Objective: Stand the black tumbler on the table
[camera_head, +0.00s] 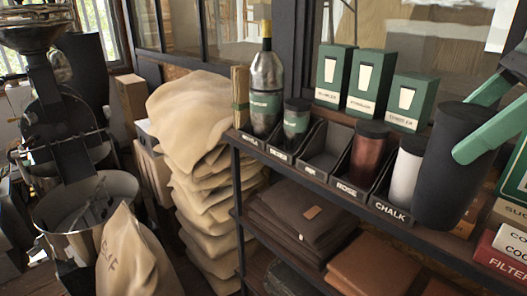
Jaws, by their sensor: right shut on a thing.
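The black tumbler (445,175) is at the right, large and close to the camera. My right gripper (464,129) has green fingers and is shut on its upper part. The tumbler is roughly upright, slightly tilted, and appears held in front of the shelf's right end. It hides part of the shelf behind it. My left gripper is not in view. I cannot make out a table in this view.
A dark shelf rack (330,190) has labelled slots. They hold a steel bottle (266,85), a dark green tumbler (296,122), a brown-red tumbler (367,155) and a white tumbler (405,175); the middle slot (325,150) is empty. Stacked sacks (200,140) and a roaster (75,130) stand left.

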